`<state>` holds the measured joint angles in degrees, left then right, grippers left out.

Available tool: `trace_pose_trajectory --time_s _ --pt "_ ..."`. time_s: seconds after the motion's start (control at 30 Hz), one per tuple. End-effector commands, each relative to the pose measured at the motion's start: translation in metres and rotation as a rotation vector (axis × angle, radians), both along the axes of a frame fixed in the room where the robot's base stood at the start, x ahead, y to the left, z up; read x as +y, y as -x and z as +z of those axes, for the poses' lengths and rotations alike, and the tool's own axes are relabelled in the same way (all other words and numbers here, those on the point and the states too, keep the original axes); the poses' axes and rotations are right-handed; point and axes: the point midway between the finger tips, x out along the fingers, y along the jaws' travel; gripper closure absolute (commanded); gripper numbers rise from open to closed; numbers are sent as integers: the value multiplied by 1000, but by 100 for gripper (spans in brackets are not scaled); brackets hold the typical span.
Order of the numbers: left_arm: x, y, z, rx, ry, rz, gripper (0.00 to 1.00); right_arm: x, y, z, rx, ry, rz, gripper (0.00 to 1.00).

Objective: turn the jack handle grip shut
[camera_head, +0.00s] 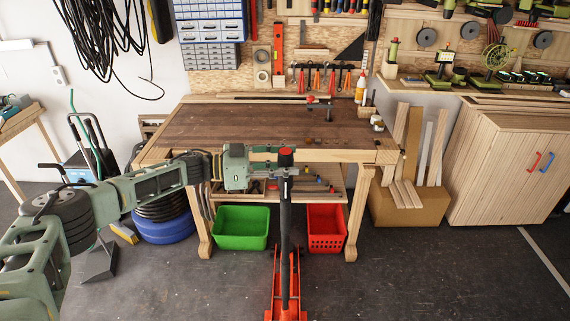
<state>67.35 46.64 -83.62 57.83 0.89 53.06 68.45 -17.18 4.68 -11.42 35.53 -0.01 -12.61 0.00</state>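A red floor jack (286,311) stands on the floor at the bottom middle. Its long black handle (286,235) rises upright in front of the workbench. The grey grip (289,172) is at the handle's top end, with a red part (286,152) showing just above it. My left arm comes in from the left, and my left gripper (264,172) is right beside the grip. The fingers are small and dark here, and I cannot tell whether they touch or close on the grip. My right gripper is not in view.
The wooden workbench (220,125) stands right behind the handle top. A green bin (242,238) and a red crate (326,240) sit under it on either side of the handle. The floor right of the jack is clear. Blue and black tires (165,228) stand at the left.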

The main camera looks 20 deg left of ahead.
Motion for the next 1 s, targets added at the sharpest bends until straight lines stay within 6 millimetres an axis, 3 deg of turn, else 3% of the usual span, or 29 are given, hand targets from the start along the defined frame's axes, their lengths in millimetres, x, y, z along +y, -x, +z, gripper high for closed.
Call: trace_pose_trajectory --time_s 0.13,0.53,1.0 --pt "0 0 0 -1 -2 0 50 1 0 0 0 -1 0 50" --pt "8 2 0 -4 -4 4 50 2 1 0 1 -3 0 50" --pt "88 42 5 -3 -4 4 50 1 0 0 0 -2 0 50"
